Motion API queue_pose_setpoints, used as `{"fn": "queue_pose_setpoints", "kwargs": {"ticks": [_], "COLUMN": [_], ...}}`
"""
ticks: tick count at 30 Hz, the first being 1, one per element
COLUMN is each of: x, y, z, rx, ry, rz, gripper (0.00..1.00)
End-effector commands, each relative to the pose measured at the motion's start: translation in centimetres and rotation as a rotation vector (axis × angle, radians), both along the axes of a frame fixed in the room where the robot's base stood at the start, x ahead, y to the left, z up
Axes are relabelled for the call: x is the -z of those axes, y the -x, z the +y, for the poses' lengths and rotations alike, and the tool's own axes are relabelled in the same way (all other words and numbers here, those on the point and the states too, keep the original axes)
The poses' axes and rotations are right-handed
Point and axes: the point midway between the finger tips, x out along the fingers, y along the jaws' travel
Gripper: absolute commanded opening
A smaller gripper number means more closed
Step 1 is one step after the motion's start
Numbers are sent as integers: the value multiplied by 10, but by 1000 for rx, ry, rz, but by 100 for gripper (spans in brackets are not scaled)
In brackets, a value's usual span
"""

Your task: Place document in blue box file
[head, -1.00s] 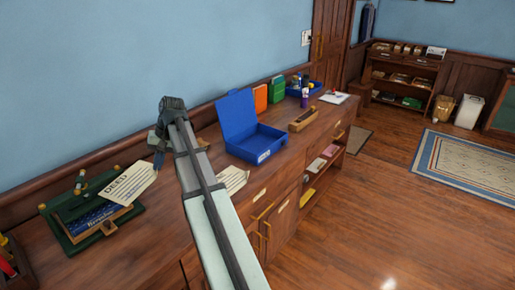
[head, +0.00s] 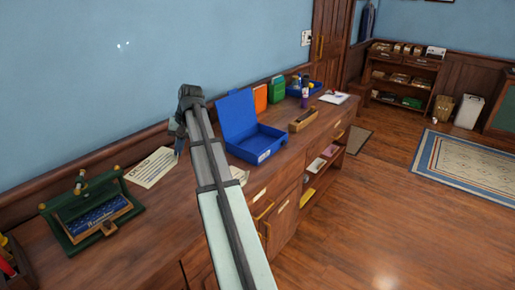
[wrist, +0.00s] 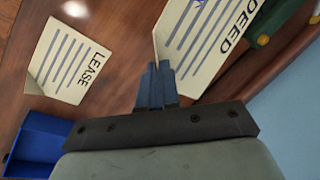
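My gripper (head: 181,138) is above the wooden cabinet top, left of the blue box file (head: 262,143). In the wrist view its fingers (wrist: 155,78) are closed on the edge of a cream sheet marked DEED (wrist: 207,45). The sheet also shows to the left of the gripper in the head view (head: 150,168). The box file stands with its lid up and its tray looks empty; a corner of it shows in the wrist view (wrist: 35,140). A second sheet marked LEASE (wrist: 75,62) lies on the cabinet top, mostly hidden by my arm in the head view.
A green desk stand (head: 72,237) with a blue item sits at the left. A wooden tray (head: 303,121) is right of the box file. Orange (head: 260,97) and green (head: 278,90) files stand behind it. The wall borders the cabinet top.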

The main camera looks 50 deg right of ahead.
Motion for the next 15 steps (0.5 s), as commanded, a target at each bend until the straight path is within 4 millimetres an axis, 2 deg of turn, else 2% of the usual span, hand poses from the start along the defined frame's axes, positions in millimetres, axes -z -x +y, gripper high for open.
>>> {"fn": "queue_pose_setpoints", "kwargs": {"ticks": [1,8,15], "x": [-1,4,9], "y": [-3,-1,11], "z": [-25,-126,-232], "rx": [24,118,196], "ry": [3,16,28], "rz": [2,9,18], "gripper": [0,0,0]}}
